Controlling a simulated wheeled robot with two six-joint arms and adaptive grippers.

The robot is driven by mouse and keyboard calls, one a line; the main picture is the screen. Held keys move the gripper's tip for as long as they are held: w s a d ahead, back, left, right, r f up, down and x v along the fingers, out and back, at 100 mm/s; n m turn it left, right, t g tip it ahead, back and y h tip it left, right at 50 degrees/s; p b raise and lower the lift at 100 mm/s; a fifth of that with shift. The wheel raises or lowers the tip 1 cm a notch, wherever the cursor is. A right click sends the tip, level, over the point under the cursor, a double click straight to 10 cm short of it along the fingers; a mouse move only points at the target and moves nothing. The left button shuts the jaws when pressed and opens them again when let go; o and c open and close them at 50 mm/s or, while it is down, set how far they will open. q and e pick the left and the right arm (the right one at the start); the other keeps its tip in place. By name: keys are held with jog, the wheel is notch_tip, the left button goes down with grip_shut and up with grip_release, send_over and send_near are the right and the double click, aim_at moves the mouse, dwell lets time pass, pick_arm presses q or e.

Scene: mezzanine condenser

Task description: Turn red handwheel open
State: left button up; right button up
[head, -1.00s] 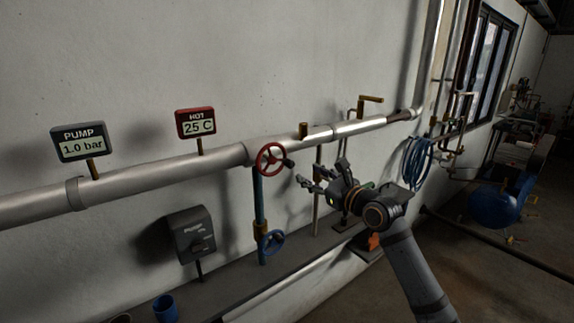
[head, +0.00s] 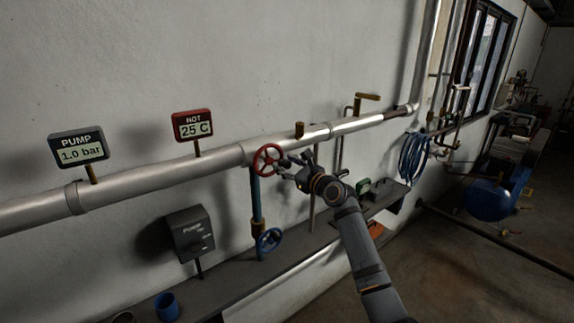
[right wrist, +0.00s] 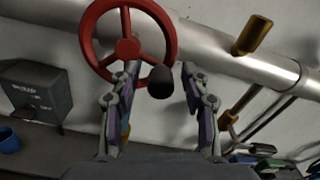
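The red handwheel (head: 267,159) is mounted on the silver pipe (head: 150,178) along the wall. It also shows at the top of the right wrist view (right wrist: 128,45), with a dark knob (right wrist: 160,82) at its lower right rim. My right gripper (head: 287,167) is just right of the wheel in the head view. In the right wrist view its two fingers (right wrist: 160,80) are apart, with the knob between them. The left finger overlaps the wheel's lower part; I cannot tell whether it touches. My left gripper is not in view.
A blue handwheel (head: 269,241) sits below on the vertical blue pipe. A dark switch box (head: 190,233) stands left of it on a grey ledge (head: 235,284). A brass handle (head: 367,98) rises right of the wheel. Signs read PUMP 1.0 bar (head: 79,148) and HOT 25 C (head: 193,125).

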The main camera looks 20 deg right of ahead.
jog(key=shift+f, duration=0.1)
grip_shut()
